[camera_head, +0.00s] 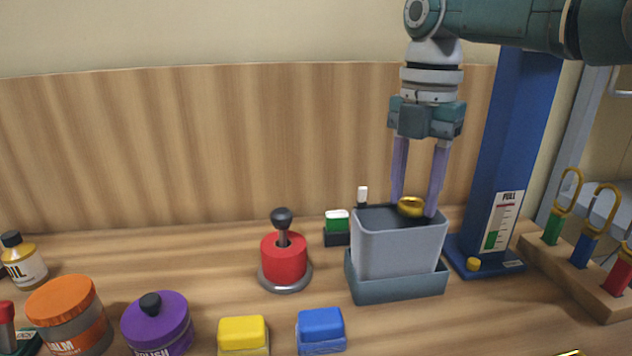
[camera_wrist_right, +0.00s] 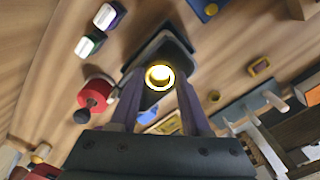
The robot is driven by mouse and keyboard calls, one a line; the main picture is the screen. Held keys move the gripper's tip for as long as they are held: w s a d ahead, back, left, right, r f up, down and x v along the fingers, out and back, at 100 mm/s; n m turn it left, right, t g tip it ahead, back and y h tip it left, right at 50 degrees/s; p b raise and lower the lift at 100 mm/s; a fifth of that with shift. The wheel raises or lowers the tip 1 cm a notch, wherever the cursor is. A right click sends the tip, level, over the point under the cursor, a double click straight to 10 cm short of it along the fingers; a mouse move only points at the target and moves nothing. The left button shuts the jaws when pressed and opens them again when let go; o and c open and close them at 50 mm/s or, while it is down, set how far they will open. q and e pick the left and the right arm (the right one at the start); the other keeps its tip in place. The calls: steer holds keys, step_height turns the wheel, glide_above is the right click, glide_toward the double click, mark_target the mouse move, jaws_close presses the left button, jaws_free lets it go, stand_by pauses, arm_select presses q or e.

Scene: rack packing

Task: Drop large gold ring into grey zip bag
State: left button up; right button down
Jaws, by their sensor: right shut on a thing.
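The large gold ring (camera_head: 411,207) is between the fingers of my right gripper (camera_head: 414,206). The gripper is shut on it, right at the open mouth of the grey bag (camera_head: 398,246). The bag is a grey, open-topped pouch standing upright in a low grey-green holder (camera_head: 400,287). In the right wrist view the ring (camera_wrist_right: 159,77) shows bright between the two purple fingers, in front of the dark bag opening. How deep the ring sits relative to the bag's rim is hard to tell. My left gripper is out of view.
A red pot with a black knob (camera_head: 283,258) stands left of the bag. A blue column (camera_head: 513,150) and a rack with gold hooks (camera_head: 588,270) stand to the right. Blue (camera_head: 321,329) and yellow (camera_head: 243,334) blocks lie in front. A wooden panel (camera_head: 200,150) stands behind.

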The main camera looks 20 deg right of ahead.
steer(key=shift+c, duration=1.4)
jaws_free()
steer(key=shift+r, duration=0.1)
step_height(320, 180, up, 10)
